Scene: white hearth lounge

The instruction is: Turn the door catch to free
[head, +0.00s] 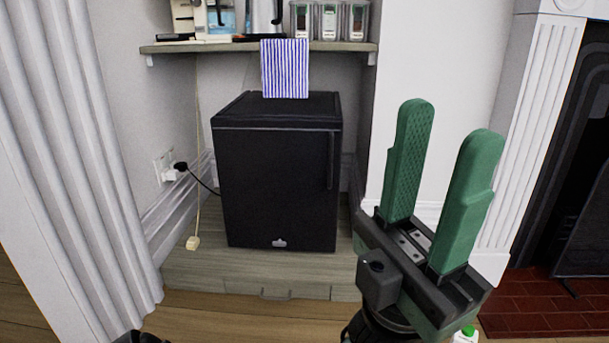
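A small black fridge (277,180) stands in the alcove with its door closed. A dark vertical handle (330,160) runs down the upper right of its door. I cannot make out a separate door catch.
A shelf (215,47) above the fridge bears jars and appliances, and a striped cloth (285,68) hangs from it. A cord with a pale pull (193,243) hangs at left. A curtain (75,150) stands left, a fireplace (580,170) right. A small bottle (465,335) lies low.

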